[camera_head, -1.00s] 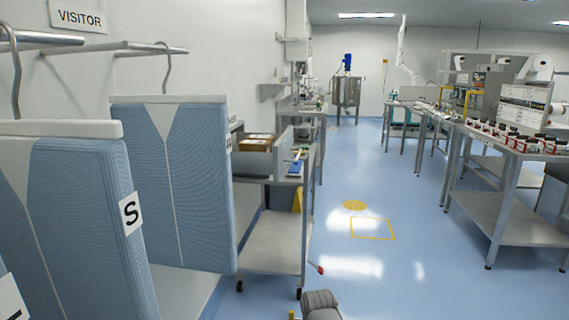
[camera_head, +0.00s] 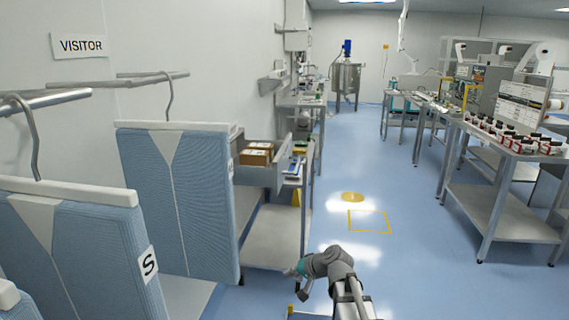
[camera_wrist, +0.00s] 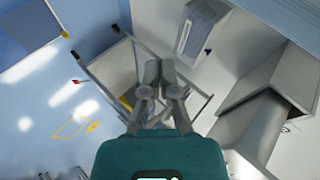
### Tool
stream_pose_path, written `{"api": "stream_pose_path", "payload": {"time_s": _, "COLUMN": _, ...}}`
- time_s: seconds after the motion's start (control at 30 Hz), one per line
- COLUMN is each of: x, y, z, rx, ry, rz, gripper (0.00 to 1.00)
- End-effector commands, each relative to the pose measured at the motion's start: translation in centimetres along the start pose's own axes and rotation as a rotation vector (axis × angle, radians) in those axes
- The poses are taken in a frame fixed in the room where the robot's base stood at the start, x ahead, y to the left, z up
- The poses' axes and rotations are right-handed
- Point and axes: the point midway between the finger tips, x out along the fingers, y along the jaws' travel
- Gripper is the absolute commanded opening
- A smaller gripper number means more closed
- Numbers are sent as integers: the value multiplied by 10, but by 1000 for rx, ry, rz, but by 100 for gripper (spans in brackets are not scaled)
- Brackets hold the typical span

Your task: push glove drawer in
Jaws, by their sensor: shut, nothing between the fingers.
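A grey steel cart (camera_head: 277,232) stands beyond the hanging blue garments. A grey open-topped bin or drawer (camera_head: 253,176) sits at its top, with brown boxes (camera_head: 257,153) showing in or behind it; I cannot tell whether it slides. My gripper (camera_head: 289,271) is low in front of the cart, apart from it. In the wrist view, my gripper (camera_wrist: 159,68) has its two grey fingers close together, empty, with the cart frame (camera_wrist: 108,66) beyond them.
Blue garments (camera_head: 180,205) hang from rails at left, beside the cart. A bench with small red and white items (camera_head: 515,138) stands at right. The blue floor between is clear, with yellow markings (camera_head: 369,221). A VISITOR sign (camera_head: 81,46) is on the left wall.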

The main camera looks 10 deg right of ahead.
Motion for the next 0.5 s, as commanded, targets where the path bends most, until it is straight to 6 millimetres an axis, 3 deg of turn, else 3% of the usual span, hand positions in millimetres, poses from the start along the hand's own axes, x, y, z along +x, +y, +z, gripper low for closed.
{"api": "stream_pose_path", "payload": {"time_s": 0.03, "x": -13, "y": -20, "z": -24, "rx": 34, "ry": 41, "rz": -51, "gripper": 0}}
{"api": "stream_pose_path", "payload": {"time_s": 0.2, "x": -46, "y": -60, "z": -88, "rx": 163, "ry": 190, "rz": -231, "gripper": 0}}
{"api": "stream_pose_path", "payload": {"time_s": 0.5, "x": -112, "y": -99, "z": -186, "rx": 398, "ry": 418, "rz": -487, "gripper": 0}}
